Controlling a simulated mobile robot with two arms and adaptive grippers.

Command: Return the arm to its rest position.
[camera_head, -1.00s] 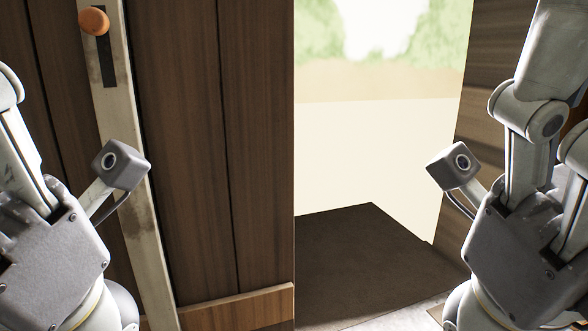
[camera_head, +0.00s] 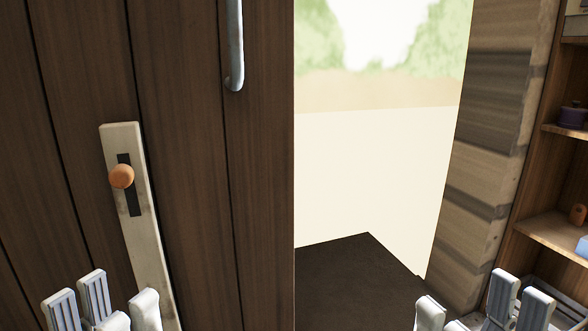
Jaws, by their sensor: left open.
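My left gripper (camera_head: 104,304) shows at the bottom left with only its pale ridged fingers in the frame. The fingers stand apart with nothing between them. It is in front of a dark wooden door, near the lower part of a pale upright strip (camera_head: 155,255). I cannot tell whether it touches the door. My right gripper (camera_head: 480,304) shows at the bottom right, its fingers also apart and empty. Both arms are otherwise below the frame.
The dark door (camera_head: 185,120) fills the left, with an orange knob (camera_head: 121,176) on the strip and a metal handle (camera_head: 235,50). A bright opening with a dark mat (camera_head: 345,285) is in the middle. A wooden wall (camera_head: 490,150) and shelf unit (camera_head: 555,130) stand at the right.

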